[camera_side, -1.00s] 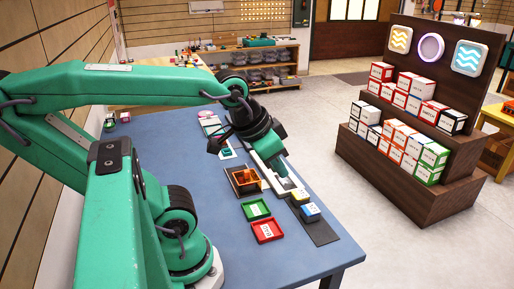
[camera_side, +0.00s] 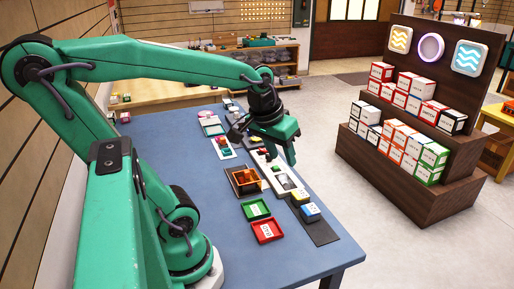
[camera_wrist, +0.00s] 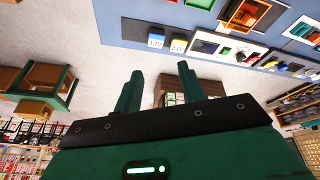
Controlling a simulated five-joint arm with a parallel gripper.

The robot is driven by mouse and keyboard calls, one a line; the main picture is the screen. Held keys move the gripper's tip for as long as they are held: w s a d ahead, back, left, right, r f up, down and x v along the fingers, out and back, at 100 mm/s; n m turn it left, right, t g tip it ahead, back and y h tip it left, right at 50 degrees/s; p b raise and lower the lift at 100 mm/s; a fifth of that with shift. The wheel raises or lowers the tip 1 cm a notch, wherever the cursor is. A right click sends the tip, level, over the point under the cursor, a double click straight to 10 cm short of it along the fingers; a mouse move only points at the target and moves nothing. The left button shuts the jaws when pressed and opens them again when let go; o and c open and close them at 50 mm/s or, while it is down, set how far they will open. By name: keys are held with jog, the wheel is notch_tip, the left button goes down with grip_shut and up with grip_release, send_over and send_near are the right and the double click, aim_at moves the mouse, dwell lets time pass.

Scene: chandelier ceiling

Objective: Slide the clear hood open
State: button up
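A long white tray (camera_side: 267,166) lies on the blue table beneath my gripper. A greyish piece (camera_side: 285,182) sits in its near end and may be the clear hood; it is too small to tell whether it is open. The wrist view also shows the white tray (camera_wrist: 258,47) near the top, with the greyish piece (camera_wrist: 207,46) at its left end. My gripper (camera_side: 264,142) hangs above the tray's far part, apart from it. In the wrist view my gripper's (camera_wrist: 161,90) fingers are spread with nothing between them.
An amber see-through box (camera_side: 244,181) stands left of the tray. Green (camera_side: 256,210) and red (camera_side: 267,231) trays lie nearer. Yellow-blue blocks (camera_side: 310,212) stand on a dark mat (camera_side: 322,233) at the right edge. A stepped box display (camera_side: 410,150) stands beyond the table.

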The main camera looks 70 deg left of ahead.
jog(key=w+a+f+n+g, duration=0.2)
jog(key=a+f+n, duration=0.2)
jog(key=a+n, duration=0.5)
jog(key=n+g+h, duration=0.1)
jog(key=n+g, duration=0.1)
jog(key=n, duration=0.2)
send_over(246, 171)
notch_tip(246, 171, down, 6)
jog(key=shift+w+a+f, duration=0.1)
jog(key=shift+f, duration=0.1)
jog(key=shift+f, duration=3.9)
grip_shut()
